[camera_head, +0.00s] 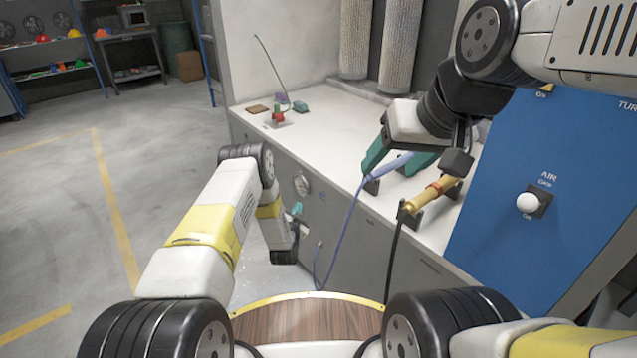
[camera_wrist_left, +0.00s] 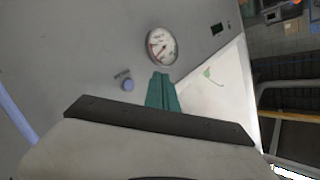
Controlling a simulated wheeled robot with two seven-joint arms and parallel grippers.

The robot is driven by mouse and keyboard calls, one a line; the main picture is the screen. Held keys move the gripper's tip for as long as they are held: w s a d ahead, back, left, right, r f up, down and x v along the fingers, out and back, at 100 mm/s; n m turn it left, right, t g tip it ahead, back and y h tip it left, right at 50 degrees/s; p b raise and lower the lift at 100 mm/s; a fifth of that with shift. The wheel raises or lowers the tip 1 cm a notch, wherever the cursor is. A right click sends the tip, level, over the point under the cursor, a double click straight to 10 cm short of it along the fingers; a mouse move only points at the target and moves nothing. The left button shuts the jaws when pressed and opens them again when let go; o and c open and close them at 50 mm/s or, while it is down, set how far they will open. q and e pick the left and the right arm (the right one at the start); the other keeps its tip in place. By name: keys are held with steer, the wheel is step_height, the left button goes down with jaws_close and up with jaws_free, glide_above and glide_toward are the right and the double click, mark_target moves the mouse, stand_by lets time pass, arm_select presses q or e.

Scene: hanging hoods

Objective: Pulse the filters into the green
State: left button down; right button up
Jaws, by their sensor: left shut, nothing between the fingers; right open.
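Two tall pale pleated filters (camera_head: 356,40) (camera_head: 399,52) hang above the white bench. A round white dial gauge (camera_head: 301,185) is on the bench's grey front. It shows larger in the left wrist view (camera_wrist_left: 162,46), with red on its face; I cannot read the needle or a green zone.
A brass-coloured tool (camera_head: 433,194) rests in black holders on the white bench top (camera_head: 335,140). A lilac hose (camera_head: 345,235) hangs down the bench front. A blue panel (camera_head: 545,160) with a white AIR knob (camera_head: 528,203) stands right. Floor at left is clear.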

arm_select(q)
steer(key=w+d, duration=0.4)
steer(key=d, duration=0.2)
steer(key=shift+w+d, duration=0.2)
steer(key=shift+w, duration=0.1)
stand_by(1.9)
steer(key=shift+w+d, duration=0.25)
steer(key=shift+d, duration=0.15)
steer(key=shift+w+d, duration=0.2)
steer(key=shift+d, duration=0.05)
stand_by(0.9)
steer(key=shift+s+a, duration=0.45)
steer(key=shift+a, duration=0.15)
steer(key=shift+s+a, duration=0.75)
steer(key=shift+a, duration=0.3)
steer(key=shift+s+a, duration=0.75)
steer(key=shift+a, duration=0.25)
